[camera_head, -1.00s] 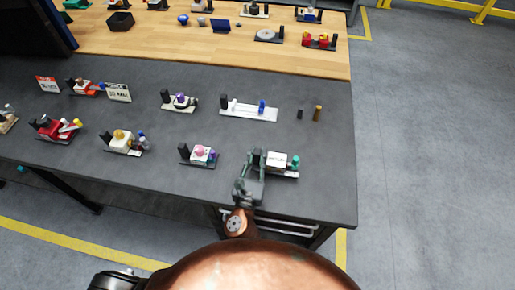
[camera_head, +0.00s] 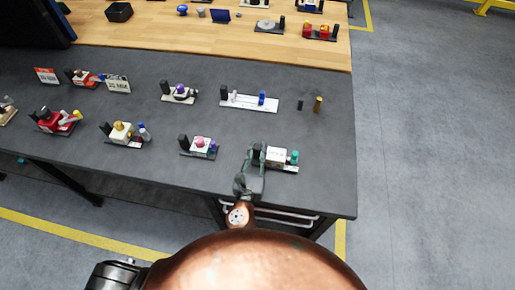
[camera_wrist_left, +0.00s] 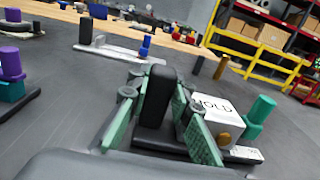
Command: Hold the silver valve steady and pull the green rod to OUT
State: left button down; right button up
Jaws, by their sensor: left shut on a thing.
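The silver valve (camera_head: 276,155) is a pale block on a small base near the table's front right corner; in the left wrist view its face (camera_wrist_left: 213,118) reads "HOLD". The green rod (camera_head: 294,156) is a teal cylinder at the valve's right end; it also shows in the left wrist view (camera_wrist_left: 260,112). My left gripper (camera_head: 257,154) is at the left end of this base. Its green fingers stand on both sides of a black post (camera_wrist_left: 158,92) and are shut on it, beside the "HOLD" block. My right gripper is not in view.
A fixture with a pink knob (camera_head: 200,143) stands left of the valve. A long white base with a blue post (camera_head: 262,97) and a short gold cylinder (camera_head: 318,103) stand behind. Bare grey tabletop (camera_head: 330,170) lies right of the valve.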

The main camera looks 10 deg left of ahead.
pick_arm(q)
jog(key=shift+f, duration=0.45)
dwell(0.7)
